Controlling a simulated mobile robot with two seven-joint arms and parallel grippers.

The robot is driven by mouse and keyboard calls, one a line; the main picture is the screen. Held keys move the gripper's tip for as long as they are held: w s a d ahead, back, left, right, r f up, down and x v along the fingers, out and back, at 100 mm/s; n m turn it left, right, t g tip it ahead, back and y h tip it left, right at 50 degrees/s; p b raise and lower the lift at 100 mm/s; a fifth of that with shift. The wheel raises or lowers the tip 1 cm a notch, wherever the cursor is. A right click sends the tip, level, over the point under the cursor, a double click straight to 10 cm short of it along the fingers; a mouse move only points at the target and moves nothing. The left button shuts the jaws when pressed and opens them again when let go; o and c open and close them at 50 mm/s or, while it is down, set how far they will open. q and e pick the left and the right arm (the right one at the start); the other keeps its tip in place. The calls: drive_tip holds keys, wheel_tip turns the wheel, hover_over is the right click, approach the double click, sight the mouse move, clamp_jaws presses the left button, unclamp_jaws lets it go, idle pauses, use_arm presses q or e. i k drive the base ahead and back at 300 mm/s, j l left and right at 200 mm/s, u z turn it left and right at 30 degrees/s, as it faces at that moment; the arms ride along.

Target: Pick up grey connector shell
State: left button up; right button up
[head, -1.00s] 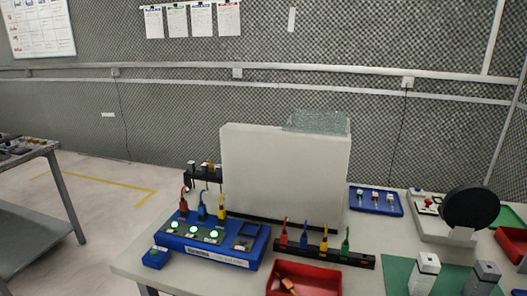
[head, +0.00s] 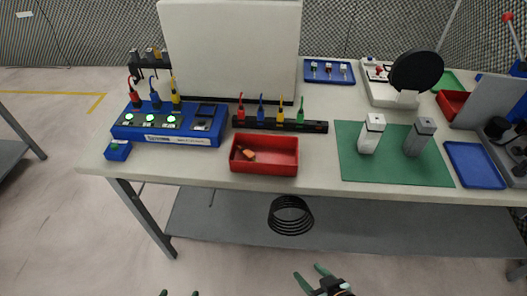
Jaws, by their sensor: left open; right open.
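My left gripper (head: 180,293) shows only as two green fingertips at the bottom edge, spread apart and empty. My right gripper (head: 310,271) is open and empty, low in front of the table. Both grippers are well short of the mat and touch nothing in view.
A red bin (head: 264,171) holding a small orange piece stands left of the mat. A blue tray (head: 474,166) lies right of the mat. A black coil (head: 290,216) is below the tabletop.

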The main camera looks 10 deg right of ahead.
sight(423, 128)
drive_tip(key=z, duration=1.5)
